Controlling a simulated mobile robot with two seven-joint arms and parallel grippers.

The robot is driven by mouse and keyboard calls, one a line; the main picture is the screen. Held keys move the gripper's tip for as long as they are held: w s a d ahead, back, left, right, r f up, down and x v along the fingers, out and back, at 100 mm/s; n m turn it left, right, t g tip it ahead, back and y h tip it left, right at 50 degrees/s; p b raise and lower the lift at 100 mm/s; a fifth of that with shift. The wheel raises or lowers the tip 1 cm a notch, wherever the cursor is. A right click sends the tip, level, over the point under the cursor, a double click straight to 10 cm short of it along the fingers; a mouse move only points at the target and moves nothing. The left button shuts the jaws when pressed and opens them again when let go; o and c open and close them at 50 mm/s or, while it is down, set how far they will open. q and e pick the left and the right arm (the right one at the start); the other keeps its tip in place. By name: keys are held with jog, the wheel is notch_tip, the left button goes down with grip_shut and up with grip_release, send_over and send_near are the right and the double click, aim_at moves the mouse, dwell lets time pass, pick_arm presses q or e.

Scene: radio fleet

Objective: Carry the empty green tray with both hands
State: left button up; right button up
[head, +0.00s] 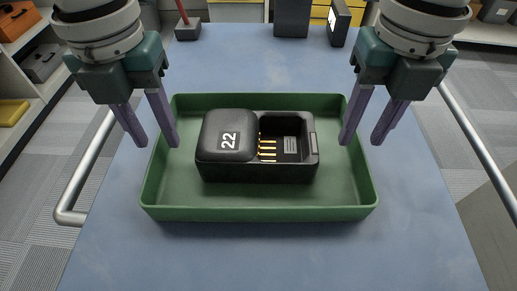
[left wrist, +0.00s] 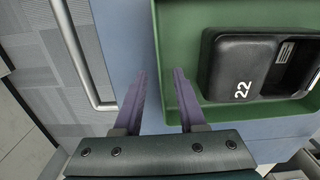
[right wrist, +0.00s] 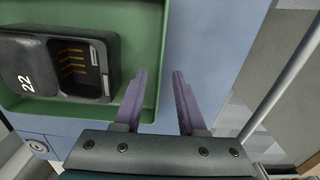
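The green tray (head: 260,213) lies on a blue tabletop in the head view. It is not empty: a black charger (head: 290,172) stands in it, with a black block marked 22 (head: 226,136) in its left bay and an open bay with gold contacts at right. My left gripper (head: 158,147) is open at the tray's left wall (left wrist: 158,50), one finger on each side of the wall line. My right gripper (head: 360,145) is open likewise at the right wall (right wrist: 162,50). Nothing is between the fingers but possibly the walls; finger height against the rim is hard to tell.
The blue tabletop (head: 270,260) is clear in front of the tray. Metal rails (head: 85,170) run along both sides. At the far end stand a dark box (head: 291,18), a black handheld device (head: 338,22) and a dark item with a red handle (head: 187,28). Shelves stand at left.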

pick_arm(q)
jog(key=shift+f, duration=1.25)
pick_arm(e)
jog(key=shift+f, duration=1.3)
pick_arm(q)
jog(key=shift+c, duration=0.2)
pick_arm(e)
jog(key=shift+c, duration=0.2)
pick_arm(q)
grip_shut()
pick_arm(e)
grip_shut()
jog(key=shift+r, duration=0.1)
